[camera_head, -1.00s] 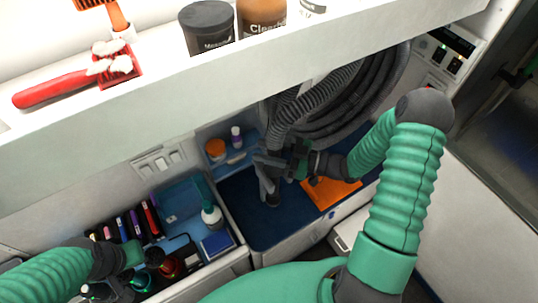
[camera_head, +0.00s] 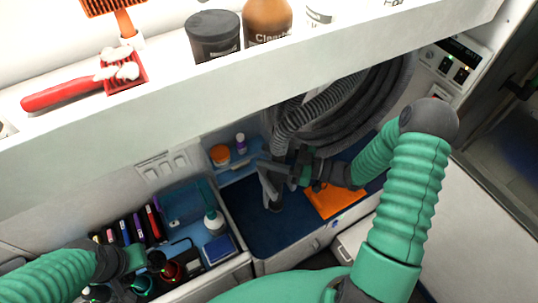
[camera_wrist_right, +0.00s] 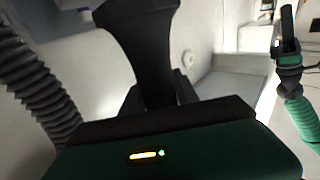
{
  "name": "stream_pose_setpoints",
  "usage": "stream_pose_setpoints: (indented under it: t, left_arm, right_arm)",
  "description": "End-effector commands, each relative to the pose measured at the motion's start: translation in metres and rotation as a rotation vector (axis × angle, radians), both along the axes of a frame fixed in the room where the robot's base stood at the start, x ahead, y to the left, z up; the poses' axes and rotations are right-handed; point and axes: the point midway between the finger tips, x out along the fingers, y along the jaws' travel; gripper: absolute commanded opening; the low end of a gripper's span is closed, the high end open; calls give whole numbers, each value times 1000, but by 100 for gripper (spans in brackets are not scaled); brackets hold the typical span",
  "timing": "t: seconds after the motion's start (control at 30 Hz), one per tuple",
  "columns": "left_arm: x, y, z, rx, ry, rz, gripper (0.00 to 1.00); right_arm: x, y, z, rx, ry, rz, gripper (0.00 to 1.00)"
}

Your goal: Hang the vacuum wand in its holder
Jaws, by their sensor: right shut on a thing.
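The vacuum wand (camera_head: 271,186) is a dark grey piece, joined to a ribbed grey hose (camera_head: 322,107). My right gripper (camera_head: 297,168) is shut on it above the blue-floored bay under the shelf. In the right wrist view the wand (camera_wrist_right: 140,45) stands as a broad dark shape between the fingers, with the ribbed hose (camera_wrist_right: 35,85) at the left. My left gripper (camera_head: 138,262) is over the open drawer at lower left; its jaws are unclear. I cannot make out the wand's holder; the shelf hides part of the wall.
The white shelf (camera_head: 250,100) overhangs the bay and carries a dark jar (camera_head: 213,37), an amber bottle (camera_head: 268,20) and a red brush (camera_head: 65,93). An orange cloth or mat (camera_head: 336,200) lies on the blue floor (camera_head: 260,236). The drawer holds bottles and a blue box (camera_head: 219,248).

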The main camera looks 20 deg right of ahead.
Motion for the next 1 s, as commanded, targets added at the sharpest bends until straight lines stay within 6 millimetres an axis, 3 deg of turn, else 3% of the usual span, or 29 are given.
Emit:
stream_pose_setpoints:
  t: [0.9, 0.93, 1.0]
  left_arm:
    - [0, 0, -10, 0, 0, 0, 0]
    - [0, 0, -10, 0, 0, 0, 0]
    - [0, 0, -10, 0, 0, 0, 0]
  right_arm:
    - [0, 0, -12, 2, -1, 0, 0]
    - [0, 0, -12, 1, -2, 0, 39]
    - [0, 0, -13, 2, -1, 0, 48]
